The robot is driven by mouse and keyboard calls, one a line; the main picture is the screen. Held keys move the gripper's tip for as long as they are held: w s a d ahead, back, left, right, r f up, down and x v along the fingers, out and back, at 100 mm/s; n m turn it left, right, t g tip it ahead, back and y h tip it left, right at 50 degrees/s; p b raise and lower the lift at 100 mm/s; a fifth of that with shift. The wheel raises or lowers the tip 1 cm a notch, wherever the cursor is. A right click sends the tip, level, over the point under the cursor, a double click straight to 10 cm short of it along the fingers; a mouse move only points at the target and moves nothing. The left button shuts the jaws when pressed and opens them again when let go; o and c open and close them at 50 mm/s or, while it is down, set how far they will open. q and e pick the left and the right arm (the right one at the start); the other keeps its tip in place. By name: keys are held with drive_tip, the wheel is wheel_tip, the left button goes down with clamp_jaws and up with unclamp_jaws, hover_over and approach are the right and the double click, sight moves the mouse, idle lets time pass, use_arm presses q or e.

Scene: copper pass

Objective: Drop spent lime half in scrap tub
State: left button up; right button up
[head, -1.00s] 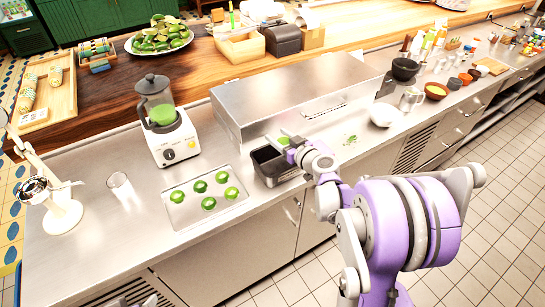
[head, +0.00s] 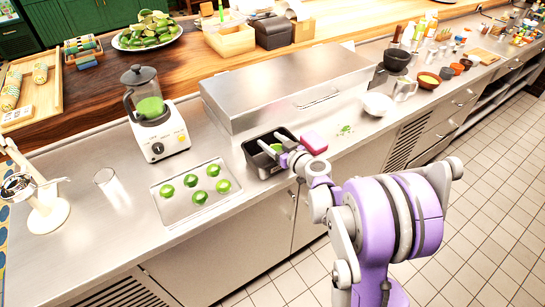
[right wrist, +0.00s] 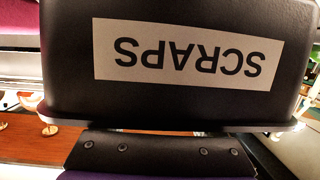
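The black scrap tub (head: 254,161) stands on the steel counter. Its SCRAPS label (right wrist: 188,55) fills the right wrist view, upside down. My right gripper (head: 279,148) is over the tub's right part, and its fingers look parted. A green lime half (head: 277,147) shows between and just beyond the fingertips, within the tub's outline. Whether it touches a finger or rests on the tub floor is hard to tell. The fingers are not seen in the right wrist view. My left gripper is not in view.
A metal tray (head: 180,212) with several green lime halves lies left of the tub. A blender (head: 155,125), a glass (head: 112,187) and a citrus press (head: 45,205) stand farther left. A steel box (head: 285,85) is behind the tub. A pink sponge (head: 314,142) lies right of it.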

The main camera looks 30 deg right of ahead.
drive_tip(key=o, duration=0.3)
drive_tip(key=shift+o, duration=0.2)
drive_tip(key=shift+s, duration=0.1)
drive_tip(key=v, duration=1)
drive_tip(key=shift+s, duration=0.4)
drive_tip(key=shift+s, duration=0.1)
